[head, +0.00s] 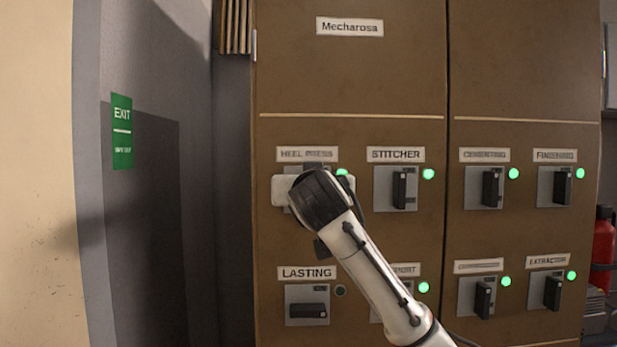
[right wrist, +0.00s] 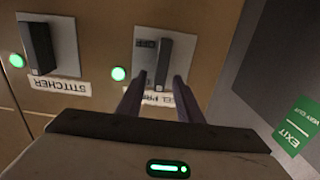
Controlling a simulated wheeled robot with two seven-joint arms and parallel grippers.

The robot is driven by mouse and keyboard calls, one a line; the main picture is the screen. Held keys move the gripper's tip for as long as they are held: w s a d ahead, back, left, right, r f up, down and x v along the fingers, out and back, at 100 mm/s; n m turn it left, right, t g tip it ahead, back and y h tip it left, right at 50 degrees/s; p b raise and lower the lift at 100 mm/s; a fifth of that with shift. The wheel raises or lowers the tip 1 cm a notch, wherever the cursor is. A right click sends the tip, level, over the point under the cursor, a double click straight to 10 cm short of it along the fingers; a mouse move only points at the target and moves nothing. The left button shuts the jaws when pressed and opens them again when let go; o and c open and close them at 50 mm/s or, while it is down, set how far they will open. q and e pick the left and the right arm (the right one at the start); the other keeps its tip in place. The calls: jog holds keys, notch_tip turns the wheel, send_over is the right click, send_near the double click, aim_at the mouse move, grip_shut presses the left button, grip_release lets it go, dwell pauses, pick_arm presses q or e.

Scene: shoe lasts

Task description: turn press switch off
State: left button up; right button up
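The HEEL PRESS switch is mostly hidden behind my right gripper (head: 315,195) in the head view. Its label (head: 307,154) and lit green lamp (head: 342,173) still show. In the right wrist view the black switch handle (right wrist: 163,60) stands upright, in line with its grey plate (right wrist: 144,50), and its lamp (right wrist: 118,73) glows green. The two fingers of my right gripper (right wrist: 160,82) are apart, with their tips at either side of the handle's near end. I cannot tell whether they touch it. My left gripper is not in view.
The STITCHER switch (head: 404,188) is just right, handle upright and lamp green. The LASTING switch (head: 307,309) below has a horizontal handle and a dark lamp. More switches with green lamps fill the right cabinet door. A red extinguisher (head: 603,250) stands at the far right.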

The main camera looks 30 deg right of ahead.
jog(key=shift+w+d, duration=0.25)
jog(key=shift+w, duration=0.1)
grip_shut()
jog(key=shift+f, duration=0.1)
jog(key=m, duration=0.6)
jog(key=d+f+m+b, duration=0.1)
jog(key=m, duration=0.5)
jog(key=s+f+m+b, duration=0.1)
jog(key=m, duration=0.4)
jog(key=shift+d+f+m, duration=0.1)
jog(key=shift+d+m, duration=0.3)
jog(key=shift+f, duration=0.1)
dwell(0.4)
